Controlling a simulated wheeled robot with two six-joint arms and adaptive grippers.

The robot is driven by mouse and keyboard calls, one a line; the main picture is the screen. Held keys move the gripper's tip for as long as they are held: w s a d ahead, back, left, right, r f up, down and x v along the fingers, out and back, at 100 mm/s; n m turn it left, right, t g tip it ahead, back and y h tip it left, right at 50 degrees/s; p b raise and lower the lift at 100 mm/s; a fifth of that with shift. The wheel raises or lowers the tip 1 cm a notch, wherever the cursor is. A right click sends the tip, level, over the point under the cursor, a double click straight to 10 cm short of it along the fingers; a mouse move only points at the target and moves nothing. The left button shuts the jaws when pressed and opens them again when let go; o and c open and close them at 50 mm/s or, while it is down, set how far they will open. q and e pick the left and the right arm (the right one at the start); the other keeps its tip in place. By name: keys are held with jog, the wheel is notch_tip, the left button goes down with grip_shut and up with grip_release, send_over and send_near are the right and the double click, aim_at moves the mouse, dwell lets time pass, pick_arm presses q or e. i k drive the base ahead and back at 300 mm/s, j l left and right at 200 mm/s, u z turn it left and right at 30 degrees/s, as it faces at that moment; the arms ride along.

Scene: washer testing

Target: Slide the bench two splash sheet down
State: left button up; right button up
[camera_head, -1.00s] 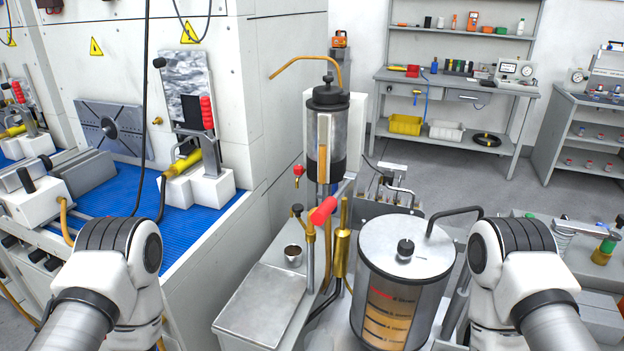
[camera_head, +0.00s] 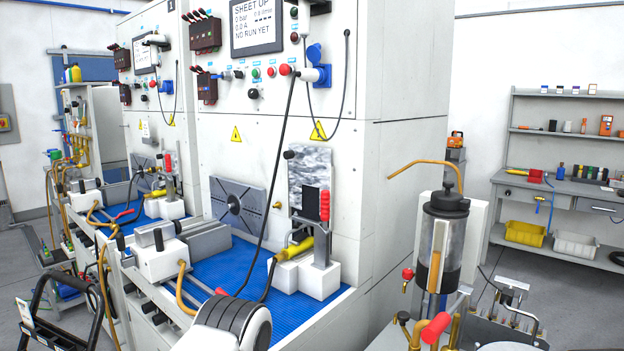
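The near test bench has a grey, mottled, see-through-looking sheet (camera_head: 310,163) upright against its white wall, with a black knob (camera_head: 289,155) at its upper left edge. I take this to be the splash sheet; I cannot read a bench number beside it. The bench's display (camera_head: 257,24) reads "SHEET UP", "0 bar", "0.0 A" and "NO RUN YET". A red-handled clamp (camera_head: 324,206) stands in front of the sheet's lower right. Part of my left arm shows at the bottom, left of and below the sheet. Neither gripper is in view.
A yellow-tipped fitting (camera_head: 295,248) and white blocks sit on the blue mat (camera_head: 222,272). A black cable hangs across the wall left of the sheet. A pump cylinder (camera_head: 443,245) with a bent brass pipe stands right of the bench. A second, similar bench is farther left.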

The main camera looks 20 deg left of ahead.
aim_at(290, 155)
jog(key=i+j+z, duration=0.45)
jog(key=i+j, duration=0.2)
jog(key=j, duration=0.25)
